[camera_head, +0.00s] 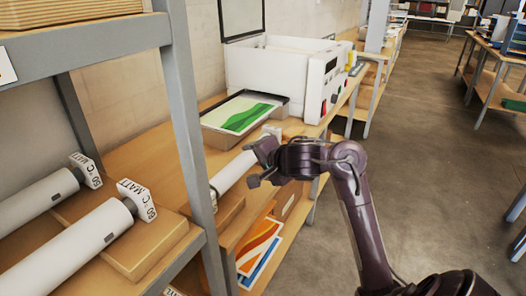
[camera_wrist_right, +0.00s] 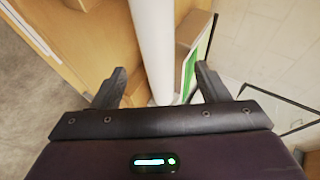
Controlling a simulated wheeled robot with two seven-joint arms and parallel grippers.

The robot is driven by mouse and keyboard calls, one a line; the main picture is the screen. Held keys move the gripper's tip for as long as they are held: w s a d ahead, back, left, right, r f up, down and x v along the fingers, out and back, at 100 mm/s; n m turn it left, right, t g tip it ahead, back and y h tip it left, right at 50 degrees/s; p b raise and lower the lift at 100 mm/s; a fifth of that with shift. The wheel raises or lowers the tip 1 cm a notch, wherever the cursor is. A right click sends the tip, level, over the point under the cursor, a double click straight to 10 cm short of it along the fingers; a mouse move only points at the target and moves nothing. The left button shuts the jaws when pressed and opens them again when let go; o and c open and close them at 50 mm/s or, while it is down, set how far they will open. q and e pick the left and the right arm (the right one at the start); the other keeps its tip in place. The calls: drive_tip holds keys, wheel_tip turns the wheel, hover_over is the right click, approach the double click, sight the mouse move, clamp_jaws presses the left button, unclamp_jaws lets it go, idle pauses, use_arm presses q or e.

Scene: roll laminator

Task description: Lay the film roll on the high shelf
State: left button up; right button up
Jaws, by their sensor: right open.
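A white film roll (camera_head: 234,172) lies on the wooden bench, tilted across it in the head view, its far end by a white tag. It also shows as a long white cylinder in the right wrist view (camera_wrist_right: 154,45). My right gripper (camera_head: 258,164) is at the roll's right side, with its fingers apart. In the right wrist view, the roll runs between the two open fingers (camera_wrist_right: 160,75); I cannot tell whether they touch it. A grey-framed shelf rack stands at left, and its high shelf (camera_head: 88,45) is at the top left. My left gripper is out of view.
Two other white rolls (camera_head: 75,248) with "MATT C" end tags lie on the rack's lower level. The rack's grey post (camera_head: 184,110) stands between them and the bench. A white laminator (camera_head: 280,80) and a tray with a green print (camera_head: 240,115) are behind.

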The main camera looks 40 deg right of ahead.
drive_tip(key=p+v, duration=0.1)
drive_tip(key=v, duration=0.2)
drive_tip(key=shift+s, duration=0.1)
idle(0.5)
